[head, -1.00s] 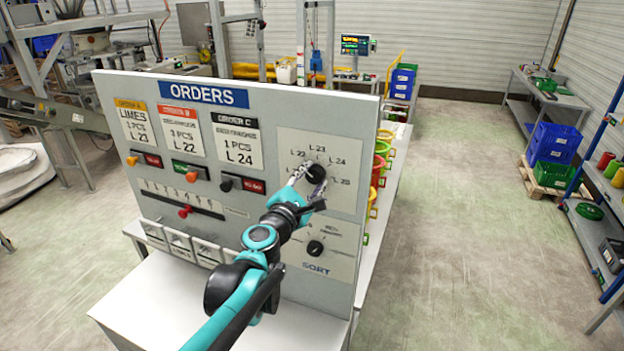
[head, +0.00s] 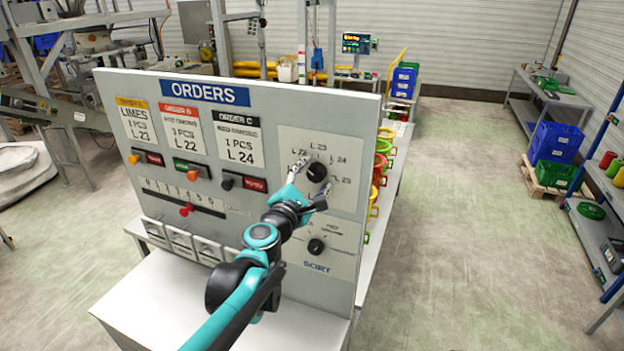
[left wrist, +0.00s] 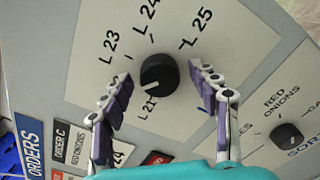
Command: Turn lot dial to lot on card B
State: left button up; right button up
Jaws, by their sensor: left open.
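The lot dial (head: 317,172) is a black knob on a pale plate labelled L 22 to L 25 in the head view; L 21 shows in the left wrist view. The dial (left wrist: 160,74) there seems to have a small light mark on its lower left side, near L 21, but the exact setting is hard to read. Card B (head: 184,130), with a red header, reads 3 PCS, L 22. My left gripper (head: 312,178) is open at the dial, its fingers on either side and apart from it in the left wrist view. L 22 is hidden there. My right gripper is not in view.
The grey ORDERS panel (head: 262,110) stands on a white bench. Below the lot dial is a black SORT knob (head: 316,246). A red slider (head: 186,209) and several small switches sit to the left. The floor right of the panel is clear.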

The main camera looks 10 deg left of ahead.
pick_arm(q)
jog(key=s+a, duration=0.2)
jog(key=s, duration=1)
jog(key=shift+a, duration=0.15)
jog(key=shift+w, duration=0.15)
jog(key=s+d+f+m+g+h+b, duration=0.1)
jog(key=s+d+f+m+g+b, duration=0.15)
jog(key=f+m+b, duration=0.4)
jog(key=s+d+f+m+g+b, duration=0.1)
jog(key=s+f+m+g+b, duration=0.2)
jog(key=f, duration=0.7)
jog(key=s+d+f+m+g+h+b, duration=0.1)
jog(key=s+d+f+m+b, duration=0.15)
jog(key=f+m, duration=0.45)
jog(key=s+a+f+m+g+y+b, duration=0.2)
jog(key=s+a+f+m+b, duration=0.1)
jog(key=f, duration=0.6)
jog(key=s+a+f+m+g+y+b, duration=0.2)
jog(key=s+a+f+m+y+b, duration=0.1)
jog(key=s+f, duration=0.4)
notch_tip(320, 180, down, 2)
jog(key=a+m+b, duration=0.1)
jog(key=a+b, duration=0.1)
jog(key=shift+a, duration=0.3)
